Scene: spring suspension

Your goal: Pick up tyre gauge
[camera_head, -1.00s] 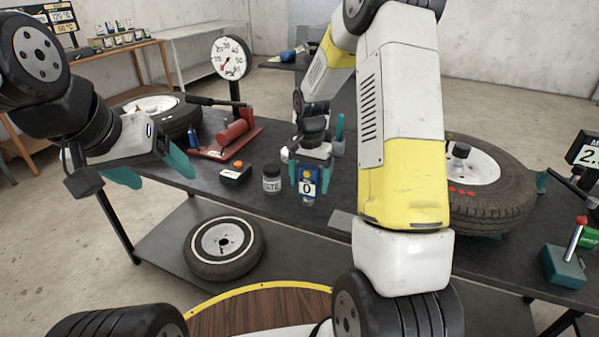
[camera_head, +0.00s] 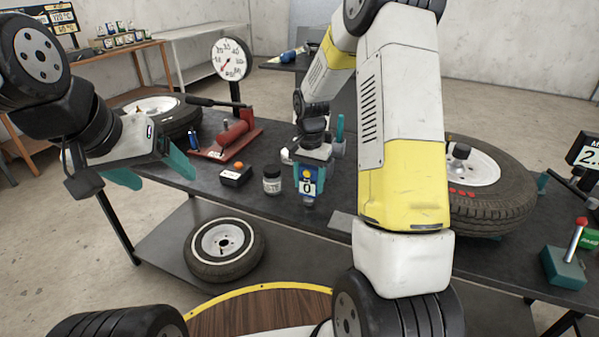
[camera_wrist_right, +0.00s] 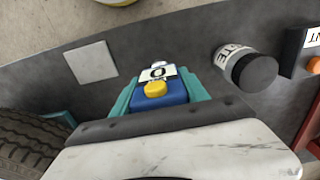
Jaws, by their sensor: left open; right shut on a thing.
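The tyre gauge (camera_head: 307,184) is a small blue body with a yellow button and a white display reading 0. It is at the front middle of the dark table. In the right wrist view the gauge (camera_wrist_right: 157,91) sits between both teal fingers. My right gripper (camera_head: 308,176) is shut on it from behind, a finger at each side. I cannot tell whether the gauge touches the table. My left gripper (camera_head: 157,174) is open and empty, over the table's left front edge.
A dark-lidded jar (camera_head: 272,180) and a black box with an orange button (camera_head: 236,174) stand left of the gauge. A red press (camera_head: 235,137) is behind them. A large tyre (camera_head: 500,205) lies at right. A flat grey plate (camera_wrist_right: 90,61) lies nearby.

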